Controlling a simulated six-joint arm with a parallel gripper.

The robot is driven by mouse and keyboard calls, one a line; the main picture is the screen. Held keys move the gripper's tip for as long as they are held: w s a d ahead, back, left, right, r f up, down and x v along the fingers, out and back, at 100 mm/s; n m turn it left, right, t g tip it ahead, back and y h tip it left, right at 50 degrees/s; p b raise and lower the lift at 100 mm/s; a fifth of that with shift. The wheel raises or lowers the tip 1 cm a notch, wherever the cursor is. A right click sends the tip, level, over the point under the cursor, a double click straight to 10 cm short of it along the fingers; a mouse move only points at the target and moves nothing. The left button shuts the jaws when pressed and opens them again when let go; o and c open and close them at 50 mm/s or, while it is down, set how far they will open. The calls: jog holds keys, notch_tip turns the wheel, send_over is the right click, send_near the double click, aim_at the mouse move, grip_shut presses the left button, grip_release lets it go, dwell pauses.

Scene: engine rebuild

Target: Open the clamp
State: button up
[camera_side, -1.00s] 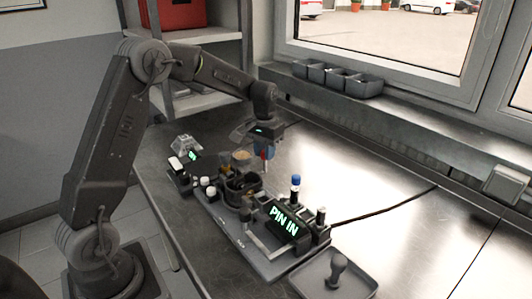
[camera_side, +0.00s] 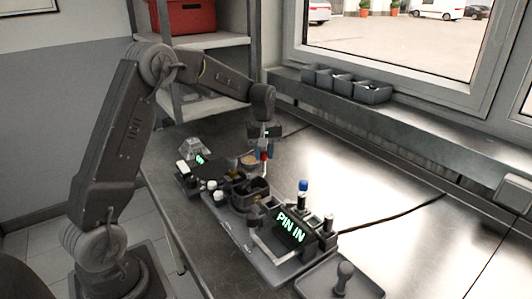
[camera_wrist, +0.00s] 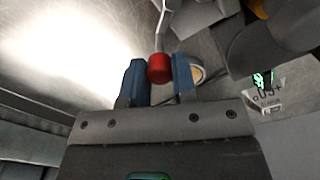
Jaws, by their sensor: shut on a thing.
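My gripper (camera_wrist: 160,75) has its two blue fingers on either side of a red ball knob (camera_wrist: 159,68) and is shut on it. The knob sits on the end of a thin metal rod (camera_wrist: 160,27), which I take to be the clamp's lever. In the side view my gripper (camera_side: 265,154) points down over the back edge of the dark fixture (camera_side: 252,250), with the red knob between its fingers. The rod stands roughly upright below the knob there. The clamp's base is too small and hidden to make out.
The fixture carries a green-lit "PIN IN" display (camera_side: 291,229), a blue-topped post (camera_side: 303,186) and a dark round holder (camera_side: 250,192). A tray (camera_side: 318,286) with a dark knobbed tool (camera_side: 344,276) lies in front. The bench to the right is mostly clear, apart from a cable.

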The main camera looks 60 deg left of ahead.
jog(key=shift+s+a+n, duration=0.1)
jog(key=shift+s+n, duration=0.05)
jog(key=shift+n, duration=0.35)
jog(key=o, duration=0.9)
jog(key=shift+o, duration=0.2)
jog(key=shift+r, duration=0.1)
notch_tip(320, 180, up, 14)
jog(key=shift+f, duration=0.2)
